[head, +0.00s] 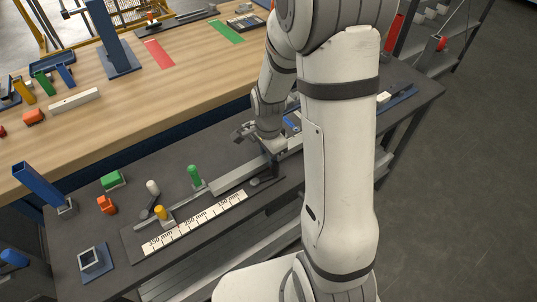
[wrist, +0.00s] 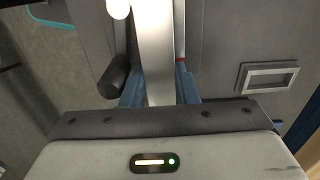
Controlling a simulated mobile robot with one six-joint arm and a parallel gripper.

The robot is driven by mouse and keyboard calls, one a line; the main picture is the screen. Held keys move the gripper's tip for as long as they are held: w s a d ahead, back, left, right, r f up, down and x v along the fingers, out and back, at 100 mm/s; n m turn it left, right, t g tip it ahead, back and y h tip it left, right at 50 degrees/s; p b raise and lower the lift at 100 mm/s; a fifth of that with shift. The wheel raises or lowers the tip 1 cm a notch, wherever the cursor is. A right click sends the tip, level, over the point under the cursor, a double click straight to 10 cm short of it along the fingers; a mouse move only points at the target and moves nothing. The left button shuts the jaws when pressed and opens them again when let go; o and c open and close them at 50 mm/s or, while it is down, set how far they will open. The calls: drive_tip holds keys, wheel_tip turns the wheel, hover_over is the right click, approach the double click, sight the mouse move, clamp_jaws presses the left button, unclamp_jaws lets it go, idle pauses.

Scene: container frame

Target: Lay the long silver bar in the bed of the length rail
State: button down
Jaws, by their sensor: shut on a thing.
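The long silver bar (head: 237,177) is held over the length rail (head: 128,238), behind its white millimetre scale (head: 195,222), and runs roughly along the rail. I cannot tell whether it touches the bed or hovers just above it. In the wrist view the bar (wrist: 155,50) runs up the picture between the blue fingers. My gripper (wrist: 160,90) is shut on it. In the head view my wrist and arm hide the bar's right end and most of the fingers.
Green (head: 195,176), white (head: 153,187) and orange-yellow (head: 162,213) knobs stand by the rail. Green (head: 112,180) and orange (head: 107,204) blocks lie to the left. A blue post (head: 40,186) and a square-holed fixture (head: 93,262) are farther left. The wooden table (head: 110,105) is behind.

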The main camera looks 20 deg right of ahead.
drive_tip(key=shift+f+b, duration=0.3)
drive_tip(key=shift+f, duration=0.15)
drive_tip(key=shift+c, duration=2.4)
unclamp_jaws()
drive_tip(key=shift+r, duration=0.1)
drive_tip(key=shift+r+p, duration=2.5)
drive_tip(key=shift+r, duration=1)
